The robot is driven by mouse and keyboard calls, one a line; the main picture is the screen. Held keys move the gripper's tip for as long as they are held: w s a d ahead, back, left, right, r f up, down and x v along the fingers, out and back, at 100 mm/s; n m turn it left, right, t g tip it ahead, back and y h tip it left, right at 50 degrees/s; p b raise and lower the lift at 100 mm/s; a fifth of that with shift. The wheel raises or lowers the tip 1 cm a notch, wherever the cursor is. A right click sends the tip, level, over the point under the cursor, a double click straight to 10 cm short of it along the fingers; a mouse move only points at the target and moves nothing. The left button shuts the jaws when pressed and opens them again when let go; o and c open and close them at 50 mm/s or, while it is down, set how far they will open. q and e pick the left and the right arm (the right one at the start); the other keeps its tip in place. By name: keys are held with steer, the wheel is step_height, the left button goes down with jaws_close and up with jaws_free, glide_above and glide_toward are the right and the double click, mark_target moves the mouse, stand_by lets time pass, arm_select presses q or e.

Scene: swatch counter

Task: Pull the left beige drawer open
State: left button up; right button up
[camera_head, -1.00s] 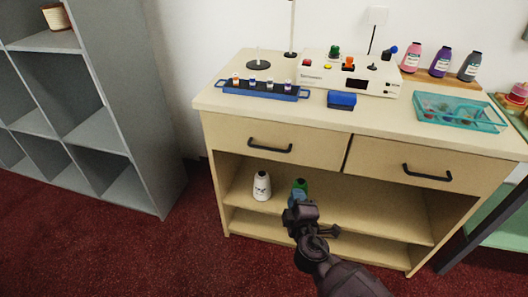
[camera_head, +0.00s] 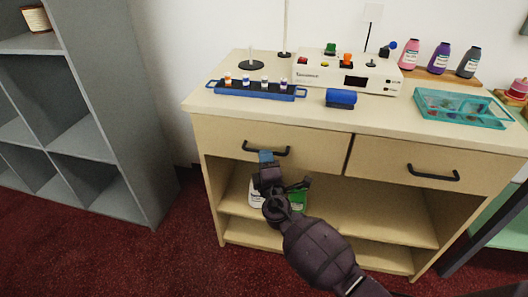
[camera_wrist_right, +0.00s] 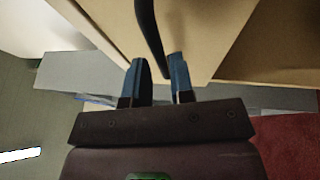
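The left beige drawer (camera_head: 225,139) is shut in the cabinet, with a black bar handle (camera_head: 266,149) on its front. My right gripper (camera_head: 266,157) is just below and in front of this handle in the head view. In the right wrist view the two blue-tipped fingers (camera_wrist_right: 157,78) are spread apart, and the black handle (camera_wrist_right: 150,27) runs down toward the gap between them. I cannot tell whether the fingers touch the handle. My left gripper is not in view.
The right drawer (camera_head: 400,165) is shut beside it. A white bottle (camera_head: 257,192) and a green one (camera_head: 299,198) stand on the shelf below, partly hidden by my arm. A blue rack (camera_head: 258,94), a blue block (camera_head: 341,98) and a teal tray (camera_head: 462,119) are on the countertop (camera_head: 210,100).

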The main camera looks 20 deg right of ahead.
steer(key=shift+x, duration=1.6)
steer(key=shift+c, duration=0.4)
jaws_close()
